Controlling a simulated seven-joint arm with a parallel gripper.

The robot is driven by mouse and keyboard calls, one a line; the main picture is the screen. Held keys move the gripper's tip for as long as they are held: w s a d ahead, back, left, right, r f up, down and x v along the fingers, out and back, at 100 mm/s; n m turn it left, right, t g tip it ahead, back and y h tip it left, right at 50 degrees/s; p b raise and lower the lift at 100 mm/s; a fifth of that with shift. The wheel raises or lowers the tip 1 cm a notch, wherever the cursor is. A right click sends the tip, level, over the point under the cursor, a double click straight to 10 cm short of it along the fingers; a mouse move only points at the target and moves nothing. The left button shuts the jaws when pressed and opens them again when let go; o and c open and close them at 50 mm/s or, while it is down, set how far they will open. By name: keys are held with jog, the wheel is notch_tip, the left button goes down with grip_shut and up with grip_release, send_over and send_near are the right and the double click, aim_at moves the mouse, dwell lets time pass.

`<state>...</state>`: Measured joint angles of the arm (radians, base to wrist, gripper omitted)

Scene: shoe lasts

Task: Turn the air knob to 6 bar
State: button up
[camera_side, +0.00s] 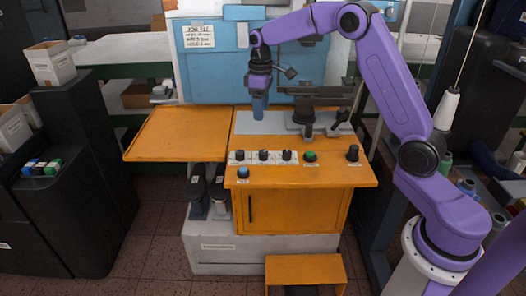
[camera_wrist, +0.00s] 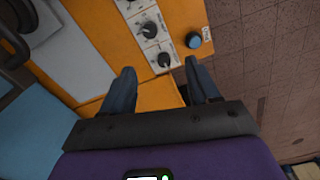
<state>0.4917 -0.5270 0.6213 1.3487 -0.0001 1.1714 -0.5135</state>
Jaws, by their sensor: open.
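A white control strip with three black knobs runs along the front of the orange workbench: a left knob (camera_side: 239,156), a middle knob (camera_side: 263,155) and a right knob (camera_side: 287,155). Their labels are too small to read, so I cannot tell which is the air knob or its setting.
A green button (camera_side: 310,156), a black knob (camera_side: 353,152) and a blue button (camera_side: 243,172) are also on the bench front. A dark metal machine arm (camera_side: 312,95) stands right of my gripper. The orange side table (camera_side: 175,132) is clear.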

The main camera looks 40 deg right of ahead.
jog(key=w+d, duration=0.1)
jog(key=d, duration=0.1)
send_near(263, 152)
notch_tip(263, 152, down, 10)
jog(key=shift+r, duration=0.25)
dwell(0.4)
jog(key=c, duration=1)
